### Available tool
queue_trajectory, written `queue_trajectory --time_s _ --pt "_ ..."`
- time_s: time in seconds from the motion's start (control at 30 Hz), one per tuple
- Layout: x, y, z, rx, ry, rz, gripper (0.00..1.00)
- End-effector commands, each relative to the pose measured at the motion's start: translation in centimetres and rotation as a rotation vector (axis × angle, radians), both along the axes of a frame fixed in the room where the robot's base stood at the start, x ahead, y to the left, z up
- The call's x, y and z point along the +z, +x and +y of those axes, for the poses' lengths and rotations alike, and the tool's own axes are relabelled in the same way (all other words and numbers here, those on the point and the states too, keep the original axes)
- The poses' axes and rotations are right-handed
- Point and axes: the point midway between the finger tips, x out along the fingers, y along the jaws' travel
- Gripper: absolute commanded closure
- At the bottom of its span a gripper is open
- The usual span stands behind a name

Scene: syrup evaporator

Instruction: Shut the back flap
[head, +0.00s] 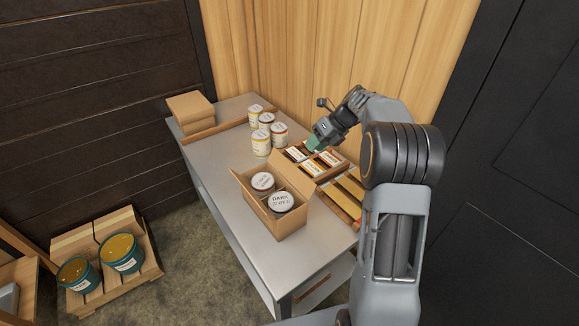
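An open cardboard box (290,224) stands on the near part of the metal table. Two lidded tubs (263,181) sit inside it; the nearer one has a label reading "DARK". One flap (292,176) stands up along the box's far right side, toward the trays and the wooden wall. Another flap (252,194) stands up along the left side. My gripper (312,144) with green fingertips is beyond the box, above the jar tray, apart from the flaps. I see nothing held in it, but its finger gap is too small to read.
Wooden trays (345,212) with labelled packs lie right of the box. Several tubs (261,144) stand behind it. Flat cartons (191,107) lie at the table's (218,155) far left. The tabletop left of the box is clear. Teal buckets (120,254) sit on a pallet below.

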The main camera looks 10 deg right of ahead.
Motion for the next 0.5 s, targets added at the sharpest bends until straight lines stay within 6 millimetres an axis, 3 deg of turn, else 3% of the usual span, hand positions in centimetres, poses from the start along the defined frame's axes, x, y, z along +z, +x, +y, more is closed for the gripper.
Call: queue_trajectory --time_s 0.17,0.5 --pt "-1.3 0.8 0.4 -0.057 0.032 0.040 0.70" --pt "-6.3 1.8 4.1 -0.057 0.031 0.042 0.70"
